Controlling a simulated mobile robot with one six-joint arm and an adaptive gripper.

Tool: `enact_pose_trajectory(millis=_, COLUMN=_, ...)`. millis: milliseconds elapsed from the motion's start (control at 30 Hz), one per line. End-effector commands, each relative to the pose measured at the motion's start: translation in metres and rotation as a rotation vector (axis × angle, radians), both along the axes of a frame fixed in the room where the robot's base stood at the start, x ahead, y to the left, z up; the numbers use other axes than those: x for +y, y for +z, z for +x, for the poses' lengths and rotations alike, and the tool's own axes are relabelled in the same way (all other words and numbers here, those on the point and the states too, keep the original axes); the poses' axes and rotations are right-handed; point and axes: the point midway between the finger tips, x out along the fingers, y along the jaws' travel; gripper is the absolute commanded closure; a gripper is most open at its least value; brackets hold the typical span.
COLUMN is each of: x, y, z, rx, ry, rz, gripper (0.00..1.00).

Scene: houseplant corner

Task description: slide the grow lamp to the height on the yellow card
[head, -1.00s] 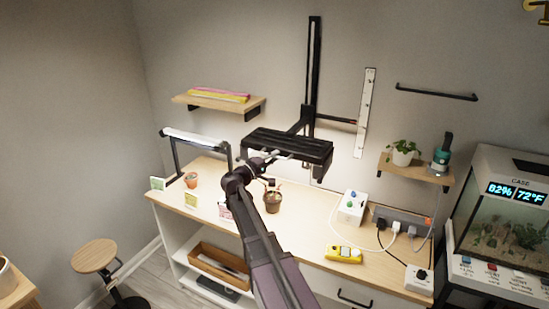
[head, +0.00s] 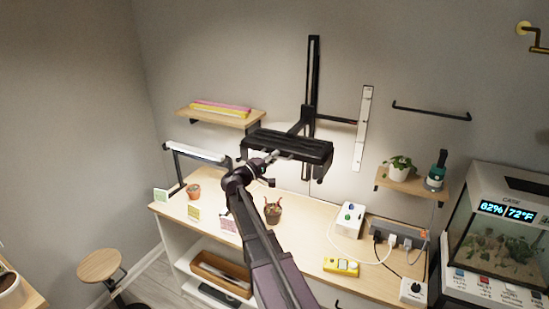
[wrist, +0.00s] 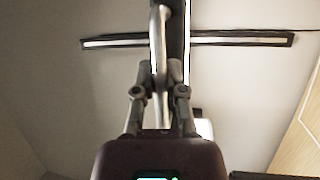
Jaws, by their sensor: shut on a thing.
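The grow lamp (head: 288,147) is a wide black panel on an arm from a black vertical wall rail (head: 313,75). A thin black pointer bar (head: 338,121) runs from its carriage to a white marked strip (head: 363,140), meeting it somewhat above the middle. My gripper (head: 268,163) is at the lamp's front left edge. In the wrist view my gripper (wrist: 160,85) is shut on a grey bar, apparently the lamp's handle.
A potted plant (head: 272,212) stands on the table below the lamp. A smaller lit lamp (head: 195,151) and a shelf (head: 225,117) are to the left. A white box (head: 348,220), a yellow device (head: 341,266) and a power strip (head: 398,233) are to the right.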

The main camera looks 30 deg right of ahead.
Motion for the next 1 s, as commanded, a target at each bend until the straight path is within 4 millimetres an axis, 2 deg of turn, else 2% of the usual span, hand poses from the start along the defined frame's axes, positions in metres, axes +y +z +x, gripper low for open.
enact_pose_trajectory(millis=167, x=0.000, y=-0.001, z=0.000, rx=0.000, ry=0.000, rz=0.000, gripper=1.00)
enact_pose_trajectory(millis=200, x=0.000, y=-0.001, z=0.000, rx=0.000, ry=0.000, rz=0.000, gripper=0.79)
enact_pose_trajectory(millis=300, x=0.000, y=-0.001, z=0.000, rx=0.000, ry=0.000, rz=0.000, gripper=0.49)
enact_pose_trajectory(millis=767, x=0.000, y=-0.002, z=0.000, rx=0.000, ry=-0.001, rz=0.000, gripper=0.49)
enact_pose_trajectory(millis=1000, x=-0.001, y=-0.012, z=0.000, rx=0.000, ry=-0.001, rz=0.000, gripper=0.49)
